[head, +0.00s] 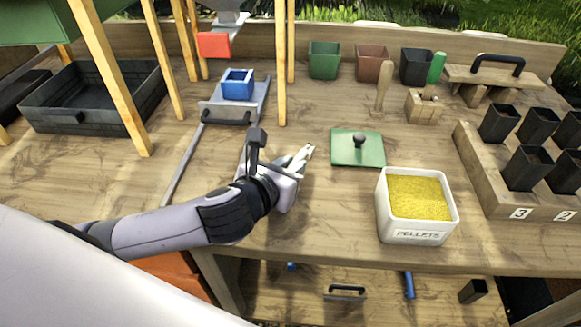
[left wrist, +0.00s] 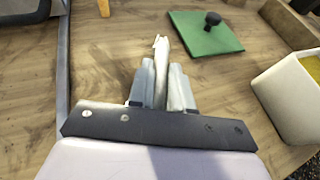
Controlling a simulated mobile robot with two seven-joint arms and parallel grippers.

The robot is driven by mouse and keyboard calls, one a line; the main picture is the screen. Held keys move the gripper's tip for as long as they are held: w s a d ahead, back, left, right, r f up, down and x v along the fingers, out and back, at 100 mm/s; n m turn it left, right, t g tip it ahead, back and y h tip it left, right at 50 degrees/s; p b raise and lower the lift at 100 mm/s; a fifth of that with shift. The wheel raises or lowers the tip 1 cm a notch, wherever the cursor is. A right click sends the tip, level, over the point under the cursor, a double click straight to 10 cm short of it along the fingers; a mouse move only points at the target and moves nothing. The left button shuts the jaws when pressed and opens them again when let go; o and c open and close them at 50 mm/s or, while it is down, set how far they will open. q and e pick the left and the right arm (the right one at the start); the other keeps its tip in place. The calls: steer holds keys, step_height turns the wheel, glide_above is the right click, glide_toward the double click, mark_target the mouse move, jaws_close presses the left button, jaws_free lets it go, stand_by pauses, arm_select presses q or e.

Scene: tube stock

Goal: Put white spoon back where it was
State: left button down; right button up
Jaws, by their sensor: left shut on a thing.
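My left gripper (head: 296,168) is low over the wooden table, left of the green lid. It is shut on the white spoon (left wrist: 161,48). In the left wrist view, a narrow pale end of the spoon sticks out beyond the two grey fingers; the rest is hidden between them. In the head view the spoon and the fingers blend together. I cannot tell whether the spoon touches the table. My right gripper is not in view.
A green lid with a black knob (head: 357,150) and a white pellets tub (head: 415,237) are to the right. A blue box (head: 237,85) sits on a metal slide at back left. Numbered black cups (head: 527,170) stand far right.

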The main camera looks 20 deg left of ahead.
arm_select(q)
steer(key=shift+f, duration=0.25)
steer(key=shift+f+b, duration=0.35)
steer(key=shift+f, duration=0.25)
stand_by(0.3)
steer(key=c, duration=1)
jaws_free()
steer(key=shift+o, duration=0.2)
steer(key=shift+v, duration=3.6)
